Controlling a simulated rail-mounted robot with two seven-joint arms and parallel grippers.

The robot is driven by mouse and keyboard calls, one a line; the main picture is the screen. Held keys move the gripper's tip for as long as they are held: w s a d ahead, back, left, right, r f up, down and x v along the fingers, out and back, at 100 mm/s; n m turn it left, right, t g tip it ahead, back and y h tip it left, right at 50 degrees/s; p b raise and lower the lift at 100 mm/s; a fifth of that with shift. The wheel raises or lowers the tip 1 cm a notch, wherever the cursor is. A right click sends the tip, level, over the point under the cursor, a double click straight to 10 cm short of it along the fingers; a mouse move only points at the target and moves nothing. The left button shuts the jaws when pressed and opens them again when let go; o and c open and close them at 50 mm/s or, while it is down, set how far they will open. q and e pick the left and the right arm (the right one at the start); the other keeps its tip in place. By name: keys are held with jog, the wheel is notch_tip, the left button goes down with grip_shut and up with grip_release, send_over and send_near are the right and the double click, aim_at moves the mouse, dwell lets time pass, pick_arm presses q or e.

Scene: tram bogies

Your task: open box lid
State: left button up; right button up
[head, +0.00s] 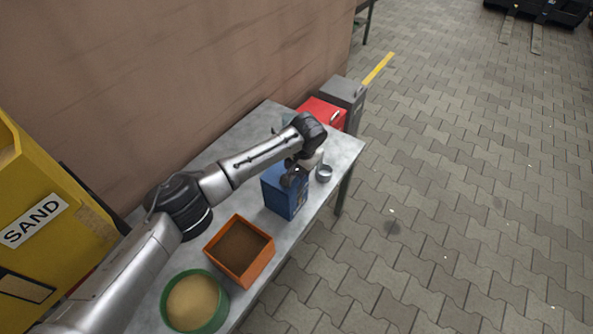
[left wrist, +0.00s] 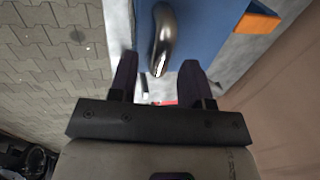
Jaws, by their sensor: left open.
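The blue box (head: 284,198) stands on the grey metal table in the head view. Its blue surface (left wrist: 206,22) fills the top of the left wrist view, with a curved, shiny metal handle (left wrist: 163,38) on it. My left gripper (head: 291,178) is over the top of the blue box. In the left wrist view my left gripper (left wrist: 158,62) has its two dark fingers apart, and the handle's lower end shows between them. I cannot tell whether a finger touches it. My arm hides part of the box top. My right gripper is not in view.
On the table (head: 345,150) are an orange bin (head: 262,262) of brown material, a green round tub (head: 222,312) of sand, a small metal cup (head: 324,173) close beside the box, and a red case (head: 325,112) behind. A yellow sand bin (head: 50,175) stands left. Paving at right is open.

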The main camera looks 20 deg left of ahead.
pick_arm(q)
jog(key=shift+f, duration=0.4)
jog(key=shift+c, duration=0.3)
grip_shut()
jog(key=shift+r, duration=0.1)
